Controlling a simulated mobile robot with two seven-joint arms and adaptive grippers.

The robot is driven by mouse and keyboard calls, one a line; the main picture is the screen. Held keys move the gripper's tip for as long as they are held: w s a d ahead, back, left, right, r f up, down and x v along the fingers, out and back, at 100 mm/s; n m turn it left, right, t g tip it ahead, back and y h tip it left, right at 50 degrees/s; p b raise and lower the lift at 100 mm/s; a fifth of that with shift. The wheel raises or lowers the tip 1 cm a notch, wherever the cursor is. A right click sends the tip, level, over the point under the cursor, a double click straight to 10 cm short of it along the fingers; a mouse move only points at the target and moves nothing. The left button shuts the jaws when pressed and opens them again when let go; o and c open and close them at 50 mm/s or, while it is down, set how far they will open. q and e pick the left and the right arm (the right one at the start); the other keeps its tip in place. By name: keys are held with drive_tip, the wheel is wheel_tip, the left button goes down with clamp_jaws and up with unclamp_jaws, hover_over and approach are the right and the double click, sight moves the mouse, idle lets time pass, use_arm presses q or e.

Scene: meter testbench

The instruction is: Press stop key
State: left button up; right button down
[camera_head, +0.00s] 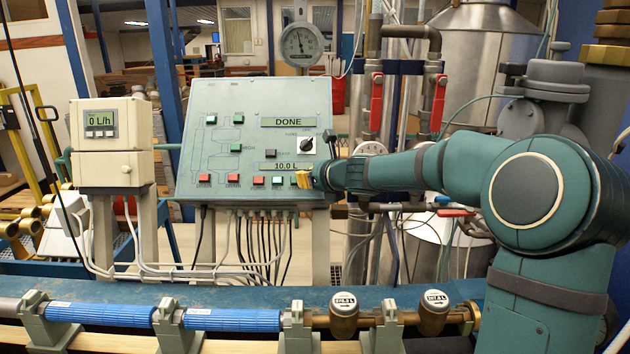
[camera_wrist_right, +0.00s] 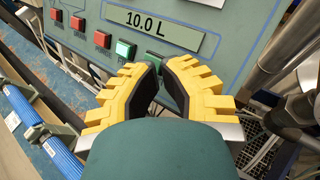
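A grey-green sloped control panel (camera_head: 220,135) carries a bottom row of red and green keys. The red keys (camera_head: 232,178) are on the left, a further red key (camera_head: 258,180) is beside a green key (camera_head: 278,180). In the right wrist view the red key (camera_wrist_right: 102,39) and green key (camera_wrist_right: 125,49) lie left of and beyond the fingertips. My right gripper (camera_head: 303,180) is near the panel's lower right edge; its yellow fingers (camera_wrist_right: 161,66) have a gap between them and hold nothing. My left gripper is not in view.
The panel shows DONE (camera_head: 284,122) and 10.0 L (camera_head: 284,167), with a rotary knob (camera_head: 307,145) above right. A flow meter box (camera_head: 112,145) stands left. Blue pipes (camera_head: 230,319) with brass meters (camera_head: 343,315) run along the front. Pipes with red handles (camera_head: 376,105) stand right.

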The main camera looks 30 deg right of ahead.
drive_tip(key=shift+w+d+f, duration=0.1)
drive_tip(key=shift+w+f, duration=0.1)
idle(0.5)
drive_tip(key=shift+s, duration=0.1)
drive_tip(key=shift+s+a+r, duration=0.3)
drive_tip(key=shift+s+r, duration=0.15)
drive_tip(key=shift+r, duration=0.1)
idle(0.3)
drive_tip(key=shift+s+a+r+p, duration=0.5)
drive_tip(key=shift+s+r, duration=0.3)
drive_tip(key=shift+r, duration=0.05)
drive_tip(key=shift+s+a+r+p, duration=0.45)
drive_tip(key=shift+s+a+r, duration=0.05)
drive_tip(key=shift+s+r, duration=0.3)
drive_tip(key=shift+s+a+r+p, duration=0.3)
drive_tip(key=shift+s+r+p, duration=0.05)
drive_tip(key=shift+s+r, duration=0.2)
